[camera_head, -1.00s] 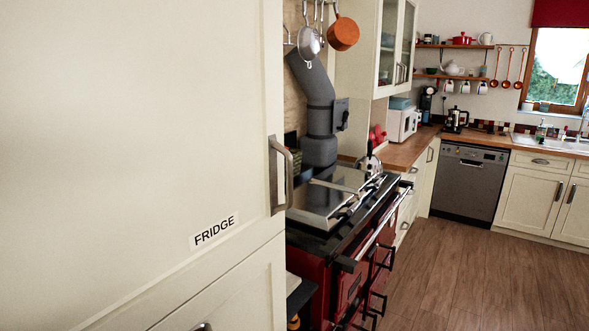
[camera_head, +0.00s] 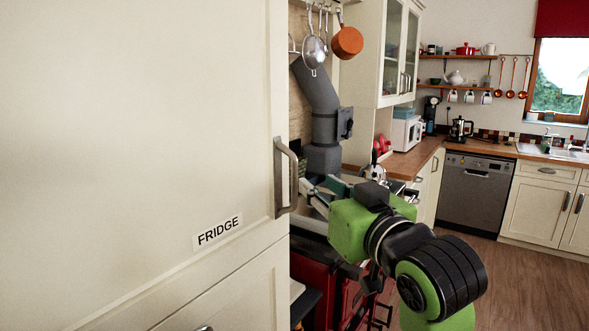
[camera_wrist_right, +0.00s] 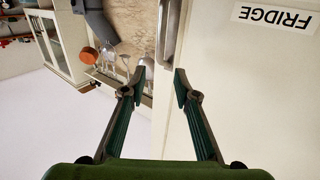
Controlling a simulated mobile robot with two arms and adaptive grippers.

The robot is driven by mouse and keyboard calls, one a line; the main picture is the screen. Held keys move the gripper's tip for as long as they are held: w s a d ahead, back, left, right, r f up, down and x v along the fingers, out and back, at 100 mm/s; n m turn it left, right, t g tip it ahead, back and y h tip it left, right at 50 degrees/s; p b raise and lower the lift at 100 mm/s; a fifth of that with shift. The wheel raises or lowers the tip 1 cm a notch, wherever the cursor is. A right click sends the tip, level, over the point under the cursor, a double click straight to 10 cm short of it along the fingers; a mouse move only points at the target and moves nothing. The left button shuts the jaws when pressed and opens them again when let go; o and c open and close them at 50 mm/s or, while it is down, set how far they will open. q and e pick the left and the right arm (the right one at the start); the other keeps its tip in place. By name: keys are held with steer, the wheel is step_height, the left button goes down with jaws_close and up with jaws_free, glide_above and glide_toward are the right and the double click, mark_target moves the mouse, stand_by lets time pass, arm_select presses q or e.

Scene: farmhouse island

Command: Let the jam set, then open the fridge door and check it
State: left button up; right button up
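The cream fridge door (camera_head: 150,130) fills the left of the head view and is shut. It bears a FRIDGE label (camera_head: 217,231), which shows upside down in the right wrist view (camera_wrist_right: 277,16). Its upright metal handle (camera_head: 292,178) is on the door's right edge; in the right wrist view the handle (camera_wrist_right: 168,35) lies beyond the fingertips. My right gripper (camera_head: 309,188) is just right of the handle in the head view. In the right wrist view my right gripper (camera_wrist_right: 160,82) is open, with nothing between its fingers. I see no jam. My left gripper is out of view.
A red range cooker (camera_head: 313,275) stands right of the fridge, behind my right arm. Pans (camera_head: 346,42) hang above it. A worktop with a microwave (camera_head: 406,131) and a dishwasher (camera_head: 473,190) are farther back. Wooden floor (camera_head: 520,275) is clear at the right.

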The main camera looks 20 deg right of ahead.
mark_target(296, 169)
steer(key=w, duration=0.4)
steer(key=w+p, duration=0.1)
steer(key=w, duration=0.3)
steer(key=w+a+p, duration=0.1)
steer(key=w, duration=0.4)
jaws_close()
